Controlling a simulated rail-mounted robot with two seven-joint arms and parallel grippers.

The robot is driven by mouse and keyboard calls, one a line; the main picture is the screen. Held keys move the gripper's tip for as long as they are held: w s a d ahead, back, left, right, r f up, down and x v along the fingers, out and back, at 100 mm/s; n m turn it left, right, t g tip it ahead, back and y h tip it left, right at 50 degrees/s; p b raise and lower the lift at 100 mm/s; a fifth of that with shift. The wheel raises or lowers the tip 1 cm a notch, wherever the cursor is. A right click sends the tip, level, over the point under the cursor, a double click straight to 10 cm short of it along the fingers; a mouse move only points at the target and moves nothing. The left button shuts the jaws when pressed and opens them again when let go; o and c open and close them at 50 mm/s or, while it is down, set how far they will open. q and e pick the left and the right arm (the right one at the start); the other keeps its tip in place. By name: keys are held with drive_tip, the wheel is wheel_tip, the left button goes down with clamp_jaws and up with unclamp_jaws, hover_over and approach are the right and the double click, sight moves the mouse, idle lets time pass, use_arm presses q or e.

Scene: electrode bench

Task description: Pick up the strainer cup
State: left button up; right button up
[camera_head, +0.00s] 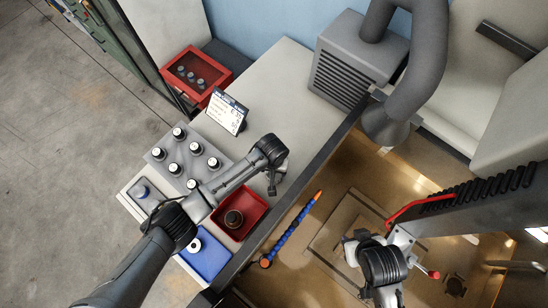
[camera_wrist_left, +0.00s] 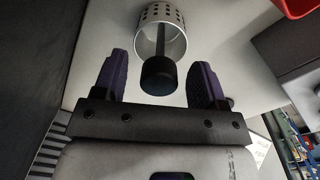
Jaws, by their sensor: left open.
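The strainer cup (camera_wrist_left: 148,14) is a perforated metal cylinder with a thin stem and a black knob (camera_wrist_left: 158,76), seen in the left wrist view. My left gripper (camera_wrist_left: 160,60) is open. Its two purple-dark fingers stand on either side of the black knob, with a gap on both sides. The metal cup lies just beyond the fingertips. In the head view my left gripper (camera_head: 272,184) hangs over the pale bench near its dark front edge, and I cannot make out the cup there. My right arm shows at lower right; its jaws are unclear.
A red tray (camera_head: 255,199) with a dark round item is beside my left arm. A blue tray (camera_head: 213,262), a grey block (camera_head: 158,157) with several capped bottles, a small display sign (camera_head: 227,111) and a red crate (camera_head: 222,75) stand around. The bench behind the gripper is clear.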

use_arm(q)
drive_tip(key=shift+d+f, duration=0.1)
drive_tip(key=shift+f, duration=1.05)
drive_tip(key=c, duration=1.1)
wheel_tip(320, 180, up, 10)
drive_tip(key=shift+f, duration=0.25)
drive_tip(key=shift+r+p, duration=4.15)
drive_tip(key=shift+r, duration=4.6)
